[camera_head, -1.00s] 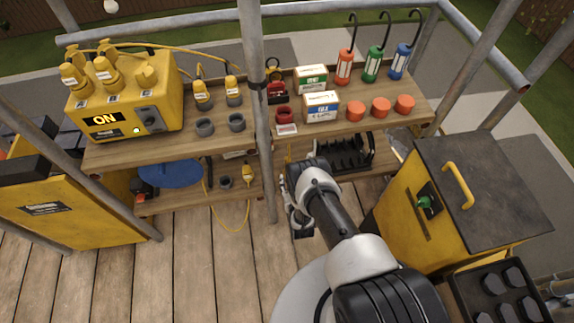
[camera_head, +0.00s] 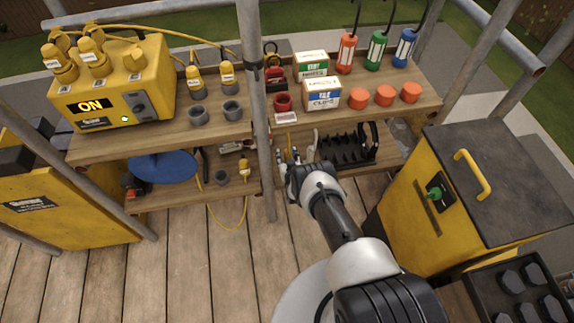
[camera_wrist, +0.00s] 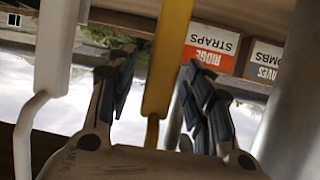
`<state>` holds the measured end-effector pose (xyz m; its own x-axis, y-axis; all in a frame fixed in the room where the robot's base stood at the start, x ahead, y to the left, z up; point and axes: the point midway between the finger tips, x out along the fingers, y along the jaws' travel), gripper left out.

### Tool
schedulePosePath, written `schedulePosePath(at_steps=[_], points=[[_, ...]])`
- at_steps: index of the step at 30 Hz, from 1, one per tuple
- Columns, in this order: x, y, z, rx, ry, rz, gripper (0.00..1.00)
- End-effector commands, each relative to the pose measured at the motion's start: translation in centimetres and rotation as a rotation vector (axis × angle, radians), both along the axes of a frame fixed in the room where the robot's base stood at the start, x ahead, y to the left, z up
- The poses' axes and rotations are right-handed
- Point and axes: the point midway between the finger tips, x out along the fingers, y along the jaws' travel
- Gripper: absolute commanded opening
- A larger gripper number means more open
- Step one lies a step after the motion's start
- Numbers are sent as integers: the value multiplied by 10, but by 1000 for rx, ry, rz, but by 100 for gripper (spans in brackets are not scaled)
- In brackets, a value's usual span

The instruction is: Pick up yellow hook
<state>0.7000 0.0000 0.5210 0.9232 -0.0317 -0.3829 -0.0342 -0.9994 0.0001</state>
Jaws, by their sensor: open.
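The yellow hook (camera_wrist: 170,60) hangs as a long flat yellow bar in the wrist view, narrowing to a thin bent rod lower in that picture. My gripper (camera_wrist: 160,92) is open, with one dark-padded finger on each side of the bar. No contact between the fingers and the hook is clear. In the head view, my gripper (camera_head: 288,165) is at the lower shelf beside the grey pole. A small part of the yellow hook (camera_head: 290,141) shows just above it under the upper shelf.
A white hook (camera_wrist: 54,55) hangs left of the yellow one in the wrist view. A grey pole (camera_wrist: 292,120) stands at the right, near the labels "RIDGE STRAPS" (camera_wrist: 210,44) and "EAVES COMBS" (camera_wrist: 266,62). A black rack (camera_head: 345,150) is on the lower shelf.

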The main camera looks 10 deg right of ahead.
Motion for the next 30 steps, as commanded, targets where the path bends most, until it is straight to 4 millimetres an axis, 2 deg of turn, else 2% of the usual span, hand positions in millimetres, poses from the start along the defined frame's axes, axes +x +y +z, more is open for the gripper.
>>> schedulePosePath(at_steps=[8, 27, 30], points=[[3, 0, 0, 0, 1, -1, 46], [3, 0, 0, 0, 0, -1, 3], [3, 0, 0, 0, 0, -1, 0]])
